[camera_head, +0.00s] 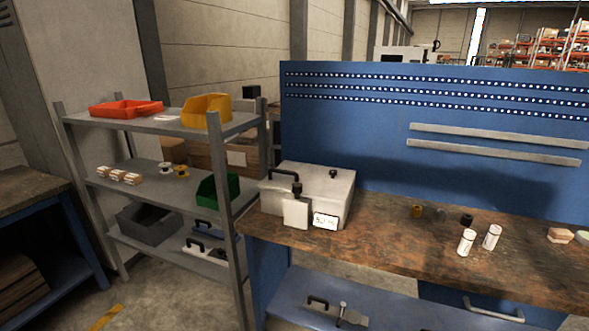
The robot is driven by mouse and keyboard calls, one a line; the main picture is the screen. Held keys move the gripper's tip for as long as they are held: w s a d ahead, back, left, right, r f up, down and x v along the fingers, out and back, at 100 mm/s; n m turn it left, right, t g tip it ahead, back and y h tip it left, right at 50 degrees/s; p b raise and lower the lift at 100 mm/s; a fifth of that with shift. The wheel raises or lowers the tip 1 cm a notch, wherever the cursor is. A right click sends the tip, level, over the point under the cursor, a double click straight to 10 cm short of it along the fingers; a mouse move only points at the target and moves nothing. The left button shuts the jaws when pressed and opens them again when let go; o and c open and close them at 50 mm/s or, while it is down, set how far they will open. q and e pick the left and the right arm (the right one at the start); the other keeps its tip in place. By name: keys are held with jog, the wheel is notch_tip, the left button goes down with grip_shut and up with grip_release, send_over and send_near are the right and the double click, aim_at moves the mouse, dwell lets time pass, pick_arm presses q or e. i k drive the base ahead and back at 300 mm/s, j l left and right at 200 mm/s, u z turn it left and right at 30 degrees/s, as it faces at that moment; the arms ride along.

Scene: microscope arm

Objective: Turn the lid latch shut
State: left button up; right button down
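A light grey box (311,180) with a closed-looking flat lid stands at the left end of the wooden workbench. A black bar handle (284,172) and a small black knob (333,173) are on its top. A pale plate (296,213) with a black upright piece (297,190) is at its front. Neither of my grippers is in view.
The workbench (400,260) has a blue back panel (430,120). A grey shelf rack (165,123) with bins stands at the left. Bare bench top lies in front of the small parts.

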aim_at(296, 187)
jog(key=i+l, duration=0.25)
jog(key=l, duration=0.15)
jog(key=i+l, duration=0.2)
jog(key=l, duration=0.15)
jog(key=i+l, duration=0.25)
jog(key=l, duration=0.15)
jog(key=i+l+u, duration=0.1)
jog(key=i+l, duration=0.15)
jog(key=l+u, duration=0.1)
jog(key=u, duration=1.4)
